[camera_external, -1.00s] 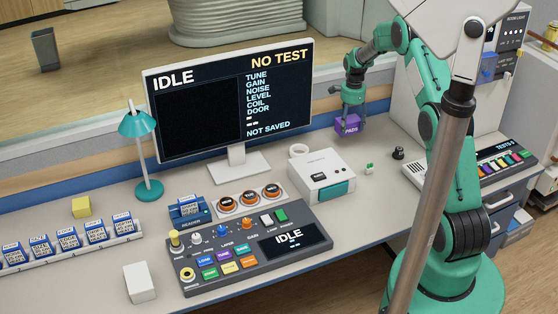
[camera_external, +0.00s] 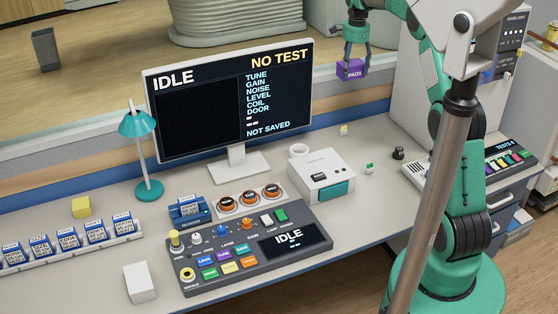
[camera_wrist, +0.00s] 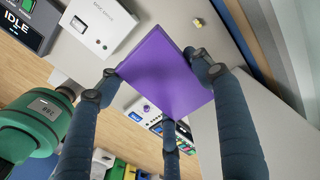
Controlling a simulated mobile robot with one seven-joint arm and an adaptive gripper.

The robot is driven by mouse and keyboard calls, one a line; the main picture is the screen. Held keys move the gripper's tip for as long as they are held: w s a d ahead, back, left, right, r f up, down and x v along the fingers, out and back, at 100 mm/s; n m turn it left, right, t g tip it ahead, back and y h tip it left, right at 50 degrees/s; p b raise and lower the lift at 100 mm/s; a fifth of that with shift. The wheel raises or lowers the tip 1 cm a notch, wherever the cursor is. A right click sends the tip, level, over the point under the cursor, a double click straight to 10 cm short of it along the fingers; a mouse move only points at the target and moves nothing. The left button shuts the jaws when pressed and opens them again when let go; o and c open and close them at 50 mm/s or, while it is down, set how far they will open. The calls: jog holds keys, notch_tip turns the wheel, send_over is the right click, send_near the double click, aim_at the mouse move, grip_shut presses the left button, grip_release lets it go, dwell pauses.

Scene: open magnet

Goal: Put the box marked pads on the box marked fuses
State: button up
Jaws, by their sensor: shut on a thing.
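The purple box marked PADS (camera_external: 351,69) is in the air above the back right of the desk, right of the monitor. My gripper (camera_external: 357,55) is shut on it from above. In the wrist view the purple box (camera_wrist: 168,78) fills the middle, with the fingers of my gripper (camera_wrist: 160,95) around it. I cannot make out a box marked fuses in any view.
The monitor (camera_external: 230,95) stands left of the held box. A white device (camera_external: 320,172), a small black knob (camera_external: 397,153) and small green (camera_external: 369,168) and yellow (camera_external: 343,130) items are on the desk. A teal lamp (camera_external: 140,125) stands at left. Desk around the small items is clear.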

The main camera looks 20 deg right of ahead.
jog(key=s+a+n+p, duration=0.1)
jog(key=a+n+p, duration=0.25)
jog(key=a, duration=2.15)
jog(key=s+a+n+p, duration=0.1)
jog(key=s+a+n, duration=0.3)
jog(key=a, duration=0.8)
jog(key=s+a+n+p, duration=0.15)
jog(key=s+a, duration=0.45)
jog(key=a, duration=0.6)
jog(key=s+a+n+p, duration=0.3)
jog(key=s+a+n, duration=0.2)
jog(key=s+a, duration=1.2)
jog(key=s+a+n+p, duration=0.1)
jog(key=s+a+n, duration=0.1)
jog(key=s+a, duration=0.6)
jog(key=s+a+n+p, duration=0.2)
jog(key=s+a, duration=0.2)
jog(key=s, duration=0.7)
notch_tip(320, 180, down, 26)
jog(key=shift+w+f+b, duration=0.15)
jog(key=shift+f+b, duration=0.05)
jog(key=shift+b, duration=0.1)
jog(key=shift+a, duration=0.15)
jog(key=w+a+f, duration=0.1)
jog(key=w+a, duration=0.7)
jog(key=a, duration=0.5)
jog(key=shift+w+a+f+p, duration=0.2)
jog(key=shift+w+p, duration=0.05)
jog(key=shift+p, duration=0.05)
